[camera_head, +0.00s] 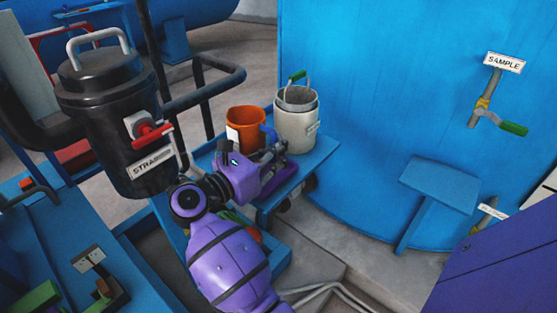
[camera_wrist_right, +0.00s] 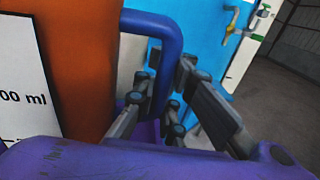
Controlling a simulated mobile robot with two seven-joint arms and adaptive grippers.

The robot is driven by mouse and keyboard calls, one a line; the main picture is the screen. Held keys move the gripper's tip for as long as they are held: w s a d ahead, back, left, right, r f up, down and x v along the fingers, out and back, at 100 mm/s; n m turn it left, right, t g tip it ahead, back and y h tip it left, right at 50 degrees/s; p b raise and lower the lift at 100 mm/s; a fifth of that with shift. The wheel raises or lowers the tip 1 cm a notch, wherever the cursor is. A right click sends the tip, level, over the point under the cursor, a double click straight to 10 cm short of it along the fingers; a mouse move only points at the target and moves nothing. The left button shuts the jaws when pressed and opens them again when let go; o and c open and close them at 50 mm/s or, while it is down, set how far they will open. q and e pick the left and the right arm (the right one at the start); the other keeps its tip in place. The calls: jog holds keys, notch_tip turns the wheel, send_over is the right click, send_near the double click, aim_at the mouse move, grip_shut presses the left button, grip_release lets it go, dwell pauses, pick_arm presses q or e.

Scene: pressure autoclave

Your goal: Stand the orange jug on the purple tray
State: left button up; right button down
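The orange jug (camera_head: 245,126) stands upright on a blue cart, its blue handle (camera_head: 268,136) toward the right. In the right wrist view the jug (camera_wrist_right: 80,60) fills the left side, with part of a white volume label showing. My right gripper (camera_head: 272,164) is beside the jug at handle height. In the wrist view its fingers (camera_wrist_right: 172,105) are apart, on either side of the handle's upright part (camera_wrist_right: 166,75); I see no clear grip on it. My left gripper is not in view.
A whitish pail (camera_head: 296,128) with a green-gripped handle stands just behind and right of the jug. The blue cart top (camera_head: 318,155) has bare room at its right. A black strainer vessel (camera_head: 110,110) stands left; a large blue tank (camera_head: 390,90) rises behind.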

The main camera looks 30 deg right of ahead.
jog(key=shift+w+f, duration=0.3)
jog(key=shift+f, duration=1.6)
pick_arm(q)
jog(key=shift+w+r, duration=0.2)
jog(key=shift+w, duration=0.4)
pick_arm(e)
jog(key=shift+f+b, duration=0.25)
jog(key=shift+b, duration=0.1)
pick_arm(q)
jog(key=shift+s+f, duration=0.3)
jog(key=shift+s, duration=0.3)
pick_arm(e)
jog(key=c, duration=1.8)
grip_release()
jog(key=shift+r, duration=0.1)
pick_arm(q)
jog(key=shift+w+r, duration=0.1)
